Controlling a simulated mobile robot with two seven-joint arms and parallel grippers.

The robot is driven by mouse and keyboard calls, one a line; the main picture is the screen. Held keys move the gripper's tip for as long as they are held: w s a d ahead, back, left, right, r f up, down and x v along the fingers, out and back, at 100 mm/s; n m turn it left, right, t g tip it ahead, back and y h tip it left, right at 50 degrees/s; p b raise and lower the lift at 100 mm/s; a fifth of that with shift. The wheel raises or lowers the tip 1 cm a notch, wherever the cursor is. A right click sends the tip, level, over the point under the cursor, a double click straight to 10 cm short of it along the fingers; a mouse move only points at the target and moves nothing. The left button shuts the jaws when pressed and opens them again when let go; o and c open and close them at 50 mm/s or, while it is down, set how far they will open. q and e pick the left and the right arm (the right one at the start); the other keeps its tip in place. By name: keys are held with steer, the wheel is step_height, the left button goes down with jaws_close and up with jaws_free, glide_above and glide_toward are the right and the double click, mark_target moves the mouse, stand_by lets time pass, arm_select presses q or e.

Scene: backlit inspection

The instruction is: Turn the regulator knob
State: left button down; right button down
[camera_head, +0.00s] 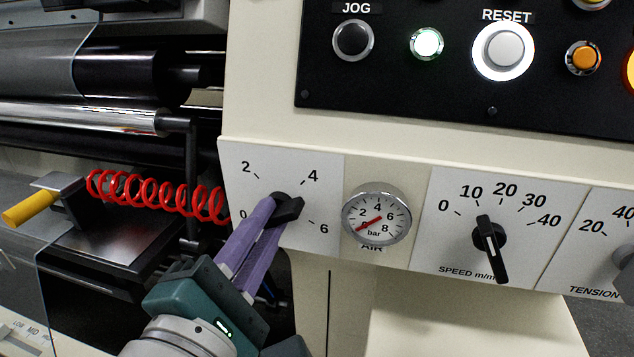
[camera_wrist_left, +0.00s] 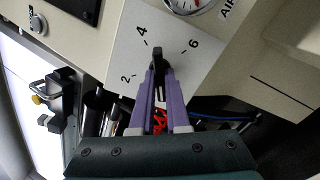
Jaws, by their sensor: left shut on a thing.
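The regulator knob (camera_head: 287,208) is a black pointer knob on a white plate (camera_head: 330,170) marked 0, 2, 4 and 6, at the left end of the panel. My left gripper (camera_head: 272,207) has purple fingers and a teal body, and its fingertips are shut on this knob. In the left wrist view the knob (camera_wrist_left: 157,58) stands between the two fingertips (camera_wrist_left: 160,72). The fingers hide part of the knob in the head view. Right of it, the round pressure gauge (camera_head: 376,214) has its red needle near 0 bar. My right gripper is not in view.
A speed knob (camera_head: 489,240) and a tension dial (camera_head: 625,257) sit farther right. Above is a black panel (camera_head: 400,90) with JOG and RESET buttons. A red coiled hose (camera_head: 150,196) and a yellow-handled lever (camera_head: 30,207) are left of the plate, near dark rollers.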

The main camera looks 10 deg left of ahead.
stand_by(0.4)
arm_select(q)
steer(key=c, duration=0.9)
jaws_free()
steer(key=s+b, duration=0.1)
steer(key=s, duration=0.9)
steer(key=shift+a, duration=0.2)
